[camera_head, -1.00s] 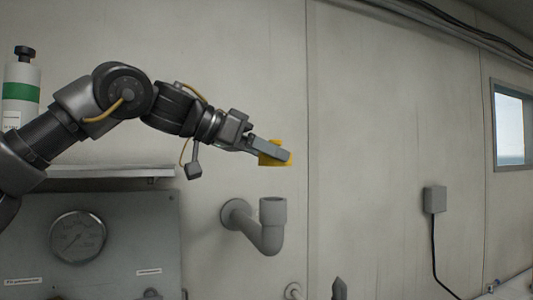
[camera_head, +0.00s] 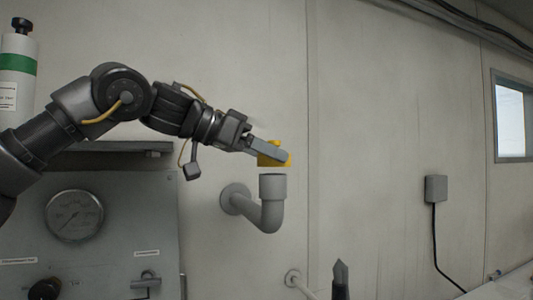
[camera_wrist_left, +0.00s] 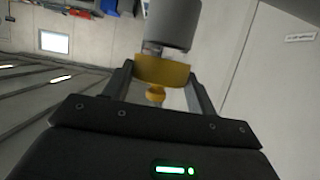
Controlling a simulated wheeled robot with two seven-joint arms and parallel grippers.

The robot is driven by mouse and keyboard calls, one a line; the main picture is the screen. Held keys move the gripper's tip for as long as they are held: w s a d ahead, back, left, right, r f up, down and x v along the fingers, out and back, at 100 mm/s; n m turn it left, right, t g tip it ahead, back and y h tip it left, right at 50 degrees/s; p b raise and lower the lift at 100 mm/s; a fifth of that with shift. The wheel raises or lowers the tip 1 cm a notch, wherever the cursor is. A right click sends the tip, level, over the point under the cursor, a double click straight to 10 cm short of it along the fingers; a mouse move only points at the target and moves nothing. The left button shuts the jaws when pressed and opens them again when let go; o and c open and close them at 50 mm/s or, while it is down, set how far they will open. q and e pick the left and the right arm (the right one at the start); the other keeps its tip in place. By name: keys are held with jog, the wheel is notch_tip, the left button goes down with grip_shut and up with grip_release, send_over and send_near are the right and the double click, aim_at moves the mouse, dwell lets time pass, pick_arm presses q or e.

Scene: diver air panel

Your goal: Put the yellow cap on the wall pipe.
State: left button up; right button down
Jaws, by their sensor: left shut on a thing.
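The yellow cap (camera_head: 270,160) is gripped in my left gripper (camera_head: 275,152), which comes in from the left and is shut on it. The wall pipe (camera_head: 271,188) is a grey elbow with its open end facing up. The cap is just above this mouth, with a small gap in the head view. In the left wrist view, the cap (camera_wrist_left: 161,70) sits between both fingers, with the grey pipe end (camera_wrist_left: 173,24) close beyond it. A dark pointed tip (camera_head: 340,272) at the lower edge may be my right gripper; its jaws cannot be made out.
A grey panel with a round gauge (camera_head: 74,215) and a valve handle (camera_head: 145,280) is at lower left, under a shelf (camera_head: 115,148). A thinner pipe (camera_head: 292,278) leaves the wall below. A wall box (camera_head: 436,188) is at right.

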pick_arm(q)
jog(key=shift+s+a, duration=0.1)
jog(key=shift+a, duration=0.05)
jog(key=shift+f, duration=0.1)
jog(key=shift+f+b, duration=0.85)
jog(key=shift+f, duration=0.15)
